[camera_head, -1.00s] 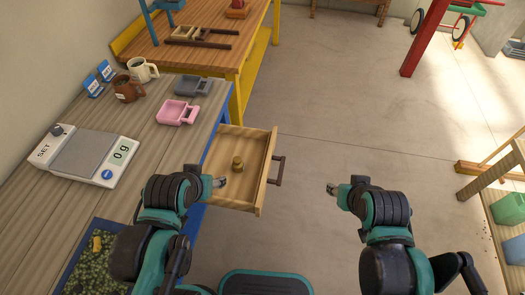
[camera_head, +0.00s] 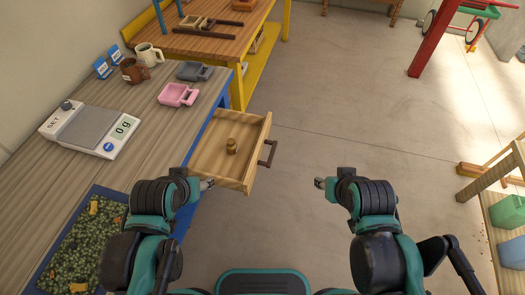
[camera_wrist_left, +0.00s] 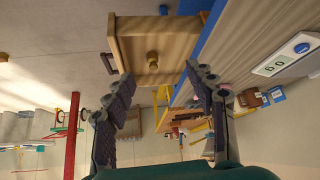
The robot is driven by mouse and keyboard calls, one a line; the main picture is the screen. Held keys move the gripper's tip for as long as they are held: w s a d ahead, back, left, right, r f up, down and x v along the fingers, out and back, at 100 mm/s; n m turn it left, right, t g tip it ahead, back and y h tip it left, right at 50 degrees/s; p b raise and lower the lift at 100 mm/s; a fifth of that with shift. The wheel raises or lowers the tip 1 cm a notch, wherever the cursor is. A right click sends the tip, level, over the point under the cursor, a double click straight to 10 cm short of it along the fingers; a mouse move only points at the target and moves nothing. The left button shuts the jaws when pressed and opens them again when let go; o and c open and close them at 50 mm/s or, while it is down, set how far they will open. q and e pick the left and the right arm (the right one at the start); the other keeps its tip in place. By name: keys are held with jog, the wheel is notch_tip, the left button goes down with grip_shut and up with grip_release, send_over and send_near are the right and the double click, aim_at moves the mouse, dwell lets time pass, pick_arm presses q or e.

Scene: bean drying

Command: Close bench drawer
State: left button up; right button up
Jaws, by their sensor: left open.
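The bench drawer (camera_head: 205,165) is a light wooden box, pulled out from the bench (camera_head: 165,145), with a dark handle (camera_head: 268,153) on its front. A small brass-coloured piece (camera_head: 231,146) stands inside it. The drawer also shows in the left wrist view (camera_wrist_left: 180,45), between and beyond the fingers. My left gripper (camera_head: 207,184) is near the drawer's front-left corner in the head view; its fingers (camera_wrist_left: 160,100) are spread and empty in the wrist view. My right gripper (camera_head: 319,183) is over open floor, right of the drawer; its finger opening is too small to judge.
A wooden table (camera_head: 215,42) stands behind. The floor (camera_head: 345,110) right of the drawer is clear.

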pick_arm(q)
jog(key=shift+d+r, duration=0.1)
jog(key=c, duration=0.5)
jog(key=shift+o, duration=0.2)
jog(key=m+g, duration=0.3)
jog(key=g, duration=0.4)
send_over(272, 153)
notch_tip(272, 153, down, 14)
jog(key=shift+r, duration=0.1)
notch_tip(272, 153, down, 7)
jog(key=shift+b, duration=1.15)
jog(key=shift+f, duration=0.55)
